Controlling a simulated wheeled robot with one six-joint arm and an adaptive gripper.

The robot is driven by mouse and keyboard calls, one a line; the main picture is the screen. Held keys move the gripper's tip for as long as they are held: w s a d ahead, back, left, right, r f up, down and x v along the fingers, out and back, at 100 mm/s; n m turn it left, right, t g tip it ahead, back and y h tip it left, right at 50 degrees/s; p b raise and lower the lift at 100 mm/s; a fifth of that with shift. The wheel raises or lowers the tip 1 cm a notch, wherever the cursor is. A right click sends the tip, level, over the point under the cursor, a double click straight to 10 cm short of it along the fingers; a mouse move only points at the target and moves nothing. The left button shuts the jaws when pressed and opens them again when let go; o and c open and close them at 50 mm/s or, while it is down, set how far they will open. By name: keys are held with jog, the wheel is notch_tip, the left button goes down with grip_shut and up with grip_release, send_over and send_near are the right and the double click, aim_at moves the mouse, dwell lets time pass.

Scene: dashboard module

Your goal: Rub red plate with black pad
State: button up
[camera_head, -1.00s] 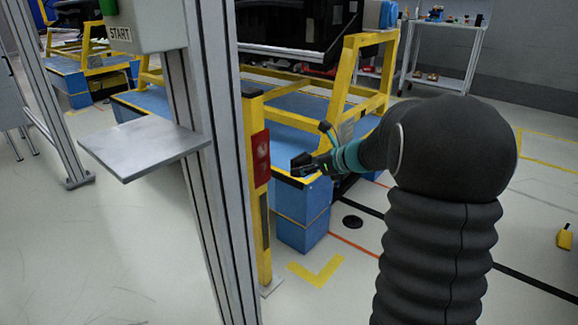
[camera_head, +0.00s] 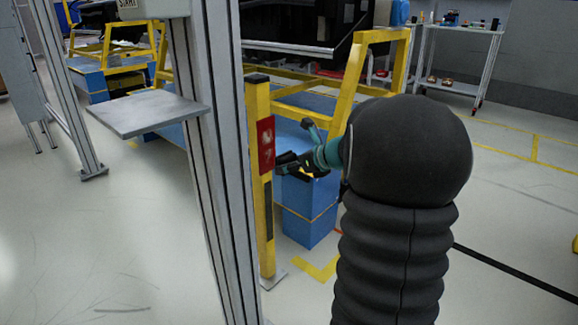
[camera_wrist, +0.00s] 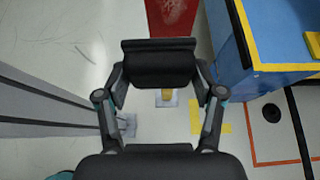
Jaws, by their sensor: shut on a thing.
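The red plate (camera_head: 266,145) is fixed upright on a yellow post, with pale worn marks on its face. It also shows at the top of the wrist view (camera_wrist: 175,14), just beyond the black pad. My gripper (camera_head: 288,163) is close to the right of the plate's lower part. In the wrist view my gripper (camera_wrist: 160,80) is shut on the black pad (camera_wrist: 160,60), a dark block held crosswise between the fingers. I cannot tell whether the pad touches the plate. The pad is hard to separate from the dark fingers in the head view.
A grey metal column (camera_head: 213,170) with a grey shelf (camera_head: 147,112) stands left of the yellow post (camera_head: 262,220). Blue boxes (camera_head: 309,212) and a yellow frame (camera_head: 352,75) stand behind my gripper. Open floor lies at the left and right.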

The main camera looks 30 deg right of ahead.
aim_at(264, 158)
jog(key=w, duration=0.1)
jog(key=w+a, duration=0.1)
jog(key=w, duration=0.1)
jog(key=shift+a, duration=0.2)
jog(key=shift+w+a, duration=0.2)
jog(key=shift+w, duration=0.4)
jog(key=shift+w+a, duration=0.2)
jog(key=shift+w, duration=0.35)
jog(key=shift+w+a+p, duration=0.2)
jog(key=shift+w+p, duration=0.1)
jog(key=shift+w, duration=0.2)
jog(key=shift+w+a+p, duration=0.15)
jog(key=shift+w+p, duration=0.15)
jog(key=shift+w, duration=0.15)
jog(key=shift+d, duration=0.1)
